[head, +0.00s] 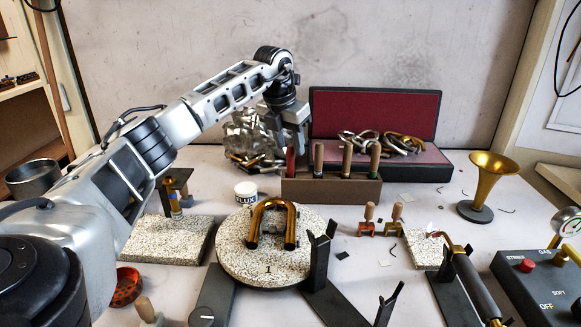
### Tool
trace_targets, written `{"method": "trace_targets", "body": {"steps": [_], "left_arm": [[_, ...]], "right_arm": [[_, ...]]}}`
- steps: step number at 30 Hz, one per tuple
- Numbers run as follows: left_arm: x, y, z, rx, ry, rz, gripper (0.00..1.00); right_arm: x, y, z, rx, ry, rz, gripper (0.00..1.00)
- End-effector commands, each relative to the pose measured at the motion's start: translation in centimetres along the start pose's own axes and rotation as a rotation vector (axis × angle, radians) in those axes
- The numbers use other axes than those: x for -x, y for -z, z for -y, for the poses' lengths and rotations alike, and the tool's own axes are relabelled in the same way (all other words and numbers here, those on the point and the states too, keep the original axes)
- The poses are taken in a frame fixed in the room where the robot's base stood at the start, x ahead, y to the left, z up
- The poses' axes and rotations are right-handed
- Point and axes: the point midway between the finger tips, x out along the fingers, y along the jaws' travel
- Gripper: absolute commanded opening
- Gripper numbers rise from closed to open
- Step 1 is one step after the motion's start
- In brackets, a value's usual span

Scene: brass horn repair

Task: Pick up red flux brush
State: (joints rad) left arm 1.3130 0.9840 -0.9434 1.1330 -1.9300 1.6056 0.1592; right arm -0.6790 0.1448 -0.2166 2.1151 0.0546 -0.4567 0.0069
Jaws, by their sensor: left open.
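The red flux brush (291,163) stands upright at the left end of the wooden holder (335,191); its red handle shows and its lower part is hidden in the holder. My left gripper (291,140) points down just above the red handle, with its fingers apart. I cannot tell whether the handle top is between the fingertips or only below or behind them. My right gripper is not in view.
Several wooden-handled tools (347,160) stand close beside the brush. A red-lined case (440,165) is behind. The flux jar (246,192) and a round speckled board (240,262) with a brass bend (254,228) lie in front. A brass horn bell (488,180) stands right.

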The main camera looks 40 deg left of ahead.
Motion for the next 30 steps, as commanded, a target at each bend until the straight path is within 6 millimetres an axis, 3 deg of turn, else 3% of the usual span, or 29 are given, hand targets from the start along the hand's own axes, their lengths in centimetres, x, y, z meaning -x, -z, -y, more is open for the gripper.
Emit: {"method": "trace_targets", "body": {"steps": [9,18,23,30], "left_arm": [[-4.4,0.5,0.1,0.000,-0.001,-0.003,0.43],[-4.9,0.5,0.0,-0.001,-0.001,-0.001,0.43],[-4.9,0.5,0.0,0.000,-0.001,-0.001,0.01],[-4.9,0.5,0.0,0.000,0.000,-0.001,0.00]], "right_arm": [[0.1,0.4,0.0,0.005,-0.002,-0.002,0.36],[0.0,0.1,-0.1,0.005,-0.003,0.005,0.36],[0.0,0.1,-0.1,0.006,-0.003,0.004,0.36],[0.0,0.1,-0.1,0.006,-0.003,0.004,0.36]]}}
